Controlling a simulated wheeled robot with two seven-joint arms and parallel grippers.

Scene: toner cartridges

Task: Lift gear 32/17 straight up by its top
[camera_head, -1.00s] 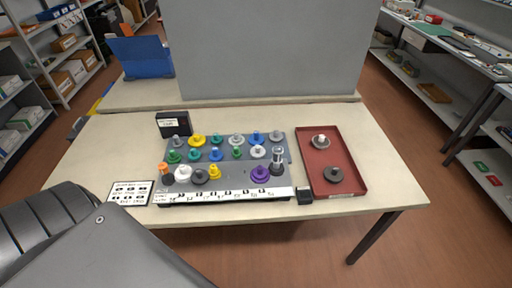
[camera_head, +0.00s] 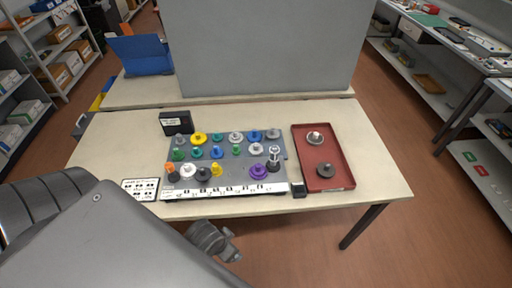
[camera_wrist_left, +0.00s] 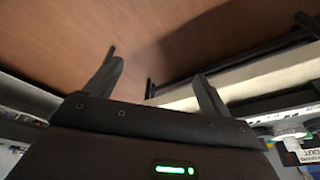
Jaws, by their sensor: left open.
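Several colored gears with upright hubs stand on a grey rack (camera_head: 238,172) on the table; I cannot read which one is gear 32/17. My left gripper (camera_head: 230,246) is in front of the table's near edge, apart from the gears. In the left wrist view its fingers (camera_wrist_left: 157,72) are spread with nothing between them. My right gripper is not in view.
A red tray (camera_head: 345,178) at the right holds a light-hubbed gear (camera_head: 315,138) and a dark gear (camera_head: 325,170). A black box (camera_head: 176,123) stands behind the rack, a printed card (camera_head: 139,189) lies at its left. A grey panel (camera_head: 262,50) rises behind the table.

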